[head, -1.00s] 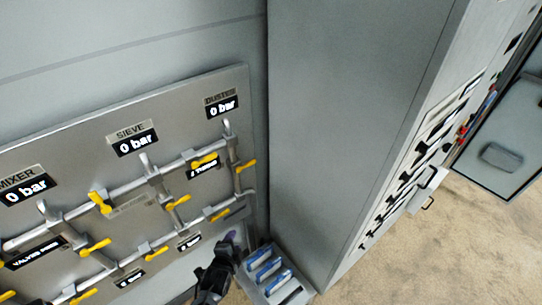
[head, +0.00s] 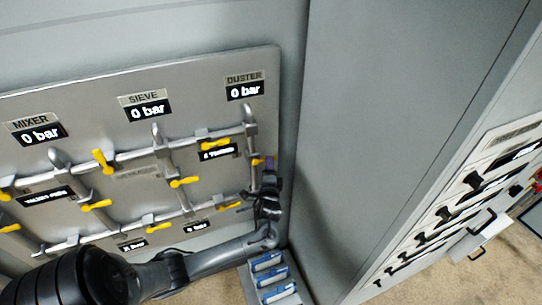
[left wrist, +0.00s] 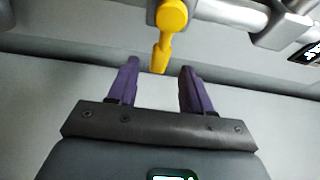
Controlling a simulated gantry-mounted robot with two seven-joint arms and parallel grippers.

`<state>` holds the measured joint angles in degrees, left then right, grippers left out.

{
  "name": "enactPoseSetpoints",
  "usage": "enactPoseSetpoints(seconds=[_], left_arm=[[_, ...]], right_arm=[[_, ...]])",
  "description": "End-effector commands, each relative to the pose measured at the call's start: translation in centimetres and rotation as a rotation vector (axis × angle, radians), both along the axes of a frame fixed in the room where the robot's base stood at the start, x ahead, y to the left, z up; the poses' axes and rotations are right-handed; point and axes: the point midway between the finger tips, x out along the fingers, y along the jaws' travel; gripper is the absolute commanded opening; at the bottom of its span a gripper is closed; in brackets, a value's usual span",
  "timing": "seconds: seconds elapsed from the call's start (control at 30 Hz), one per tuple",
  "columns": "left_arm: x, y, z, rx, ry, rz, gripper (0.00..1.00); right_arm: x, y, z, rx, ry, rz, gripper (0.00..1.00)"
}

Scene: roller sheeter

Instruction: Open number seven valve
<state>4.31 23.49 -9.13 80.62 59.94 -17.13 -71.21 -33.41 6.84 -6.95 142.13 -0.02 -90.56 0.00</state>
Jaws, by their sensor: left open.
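A valve panel (head: 262,72) carries grey pipes with several yellow valve handles. My left gripper (head: 268,172) is at the panel's right edge, beside the yellow handle (head: 257,161) on the rightmost upright pipe. In the left wrist view, the two purple fingers of my left gripper (left wrist: 159,74) are open and empty. A yellow handle (left wrist: 170,22) hangs from a pipe, its tip pointing down between the fingertips. I cannot tell its exact depth from the fingers. No valve number is readable, so I cannot tell which is seven. My right gripper is not in view.
Displays reading 0 bar stand above the mixer, sieve and duster (head: 244,91) pipes. A tall grey cabinet (head: 370,110) stands close right of the panel. A holder with blue-and-white items (head: 270,279) sits below my left gripper. Open floor (head: 497,262) lies at the lower right.

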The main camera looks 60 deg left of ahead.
Motion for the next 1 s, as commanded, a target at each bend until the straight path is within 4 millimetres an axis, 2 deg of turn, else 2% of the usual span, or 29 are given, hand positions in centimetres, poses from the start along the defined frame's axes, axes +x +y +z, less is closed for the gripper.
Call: enactPoseSetpoints(seconds=[0.2,0.4,0.6,0.87,1.0], left_arm=[[2.0,3.1,0.0,0.001,0.001,0.001,0.50],[3.3,4.9,0.0,-0.001,0.001,0.001,0.50],[3.8,5.7,-0.1,-0.003,0.002,-0.001,0.50],[3.8,5.7,-0.1,-0.003,0.001,-0.001,0.50],[3.8,5.7,-0.1,-0.003,0.002,-0.001,0.32]], right_arm=[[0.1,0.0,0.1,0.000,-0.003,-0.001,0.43],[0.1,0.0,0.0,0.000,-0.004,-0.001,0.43],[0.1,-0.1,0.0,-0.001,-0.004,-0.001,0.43],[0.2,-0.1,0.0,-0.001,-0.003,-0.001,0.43],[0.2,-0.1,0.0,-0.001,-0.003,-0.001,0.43]])
